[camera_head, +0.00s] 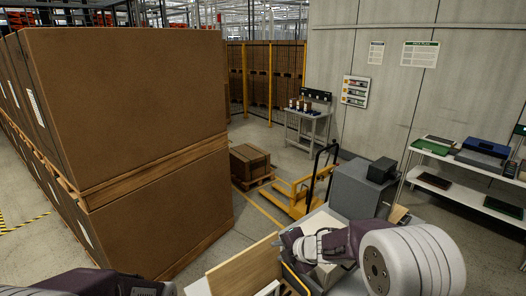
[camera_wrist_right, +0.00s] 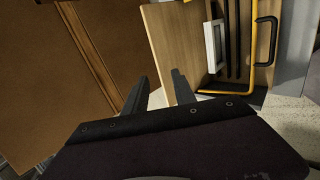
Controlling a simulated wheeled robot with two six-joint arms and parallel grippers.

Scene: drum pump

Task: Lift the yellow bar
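A thin yellow bar (camera_wrist_right: 228,93) shows in the right wrist view, bent around a corner and running up at the right, beside a wooden panel. A short yellow stretch (camera_head: 297,279) shows in the head view below my right wrist. My right gripper (camera_wrist_right: 160,82) has its two dark fingers spread, with nothing between them. The fingertips are left of the bar's lower stretch and apart from it; the depth between them is unclear. In the head view, my right gripper (camera_head: 290,241) is seen side-on near the panel. My left arm enters at the bottom left, its gripper out of frame.
Tall cardboard boxes (camera_head: 135,90) stand at left. A wooden panel (camera_head: 245,268) and a black handle (camera_wrist_right: 266,40) are close to the right gripper. A yellow cart (camera_head: 297,193) and a grey cabinet (camera_head: 358,190) stand beyond. The floor behind the boxes is partly clear.

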